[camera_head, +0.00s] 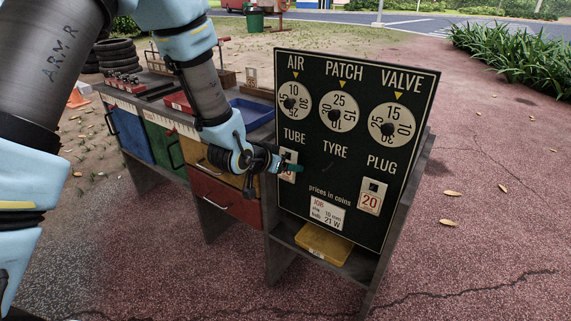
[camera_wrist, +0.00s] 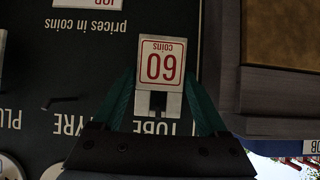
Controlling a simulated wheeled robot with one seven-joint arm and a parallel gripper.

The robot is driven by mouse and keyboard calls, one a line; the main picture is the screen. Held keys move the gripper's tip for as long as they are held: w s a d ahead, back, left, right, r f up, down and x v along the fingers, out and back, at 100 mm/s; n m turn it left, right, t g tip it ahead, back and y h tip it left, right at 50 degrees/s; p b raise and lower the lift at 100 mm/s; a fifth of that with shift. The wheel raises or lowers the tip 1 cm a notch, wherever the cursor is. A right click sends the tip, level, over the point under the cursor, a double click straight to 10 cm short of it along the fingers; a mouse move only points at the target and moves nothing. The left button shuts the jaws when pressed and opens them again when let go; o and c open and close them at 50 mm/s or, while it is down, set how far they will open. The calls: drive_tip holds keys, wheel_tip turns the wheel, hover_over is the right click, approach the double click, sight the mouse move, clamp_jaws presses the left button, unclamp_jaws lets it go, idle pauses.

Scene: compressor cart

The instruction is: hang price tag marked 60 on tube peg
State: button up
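The price tag marked 60 (camera_wrist: 161,66) is white with red digits and appears upside down in the wrist view. It lies close to the dark board, over the TUBE label column. A dark peg-like shape (camera_wrist: 158,103) shows in the opening at its top; whether the peg passes fully through is unclear. My gripper (camera_wrist: 161,82) has its green fingers at the tag's two side edges, seemingly touching them. In the head view my gripper (camera_head: 290,168) is in front of the TUBE place and covers most of the tag (camera_head: 288,177).
The price board (camera_head: 314,225) has three dials above. A tag marked 20 (camera_head: 370,199) hangs under PLUG; the TYRE peg (camera_wrist: 60,102) is bare. A JOB card (camera_head: 327,213) is on the board's lower part. A yellow box (camera_head: 323,244) sits on the shelf below. Drawers (camera_head: 225,195) stand left.

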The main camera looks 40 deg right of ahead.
drive_tip(key=o, duration=0.3)
drive_tip(key=v, duration=1.1)
drive_tip(key=w+a+n+t+y, duration=0.1)
drive_tip(key=w+a+n+y, duration=0.2)
drive_tip(key=w+a, duration=0.45)
drive_tip(key=w+a+n+t+y, duration=0.2)
drive_tip(key=w+a+y, duration=0.15)
drive_tip(key=a, duration=0.65)
drive_tip(key=s+a+r+n+g+y, duration=0.1)
drive_tip(key=s+a+n, duration=0.15)
drive_tip(key=a, duration=0.55)
drive_tip(key=s+a+r+n+g+y+p, duration=0.15)
drive_tip(key=a+n, duration=0.25)
drive_tip(key=a, duration=0.4)
drive_tip(key=s+a+r+n+g+y+b, duration=0.1)
drive_tip(key=a+r+n+g+y, duration=0.15)
drive_tip(key=a, duration=0.55)
drive_tip(key=shift+t+h, duration=0.4)
drive_tip(key=shift+h, duration=0.05)
wheel_tip(320, 180, up, 17)
drive_tip(key=p, duration=1.9)
